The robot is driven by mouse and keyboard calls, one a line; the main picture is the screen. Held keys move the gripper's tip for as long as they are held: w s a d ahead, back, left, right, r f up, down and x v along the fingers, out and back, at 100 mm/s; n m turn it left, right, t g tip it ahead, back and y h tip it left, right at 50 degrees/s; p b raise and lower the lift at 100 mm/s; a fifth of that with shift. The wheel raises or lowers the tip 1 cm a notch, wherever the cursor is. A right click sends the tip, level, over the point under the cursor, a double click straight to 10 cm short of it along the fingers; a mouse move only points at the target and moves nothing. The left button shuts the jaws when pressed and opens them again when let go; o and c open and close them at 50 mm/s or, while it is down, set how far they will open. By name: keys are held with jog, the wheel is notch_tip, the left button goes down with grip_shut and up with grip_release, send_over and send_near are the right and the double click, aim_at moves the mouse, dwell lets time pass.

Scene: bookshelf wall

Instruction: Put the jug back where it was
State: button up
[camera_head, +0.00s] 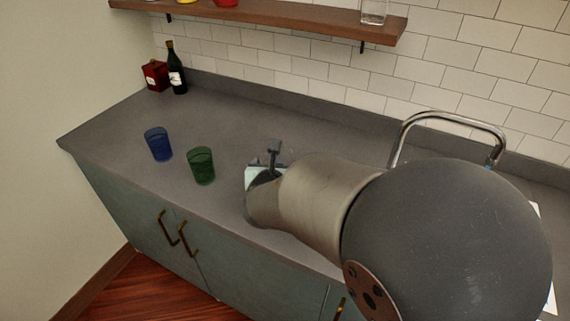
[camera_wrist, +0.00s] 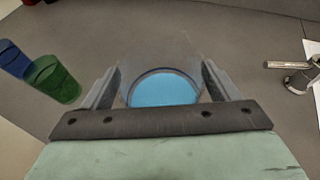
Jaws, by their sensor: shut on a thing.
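In the wrist view, a clear see-through jug (camera_wrist: 163,90) with a light blue round area inside sits between the two fingers. My gripper (camera_wrist: 160,82) is shut on it. In the head view, my gripper (camera_head: 272,158) is over the counter, right of the green glass, and my own arm hides most of what it holds. A small pale patch there may be part of the jug. I cannot tell whether the jug touches the counter.
A green glass (camera_head: 201,166) and a blue glass (camera_head: 158,144) stand on the grey counter (camera_head: 240,110). A dark bottle (camera_head: 177,72) and red box (camera_head: 155,76) stand at the back left. A wooden shelf (camera_head: 290,19) holds a clear container (camera_head: 374,11). A tap (camera_head: 450,116) is at right.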

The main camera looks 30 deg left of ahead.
jog(key=shift+f, duration=1.15)
jog(key=o, duration=1.5)
jog(key=b+v, duration=0.1)
jog(key=v, duration=1.1)
jog(key=shift+d, duration=0.15)
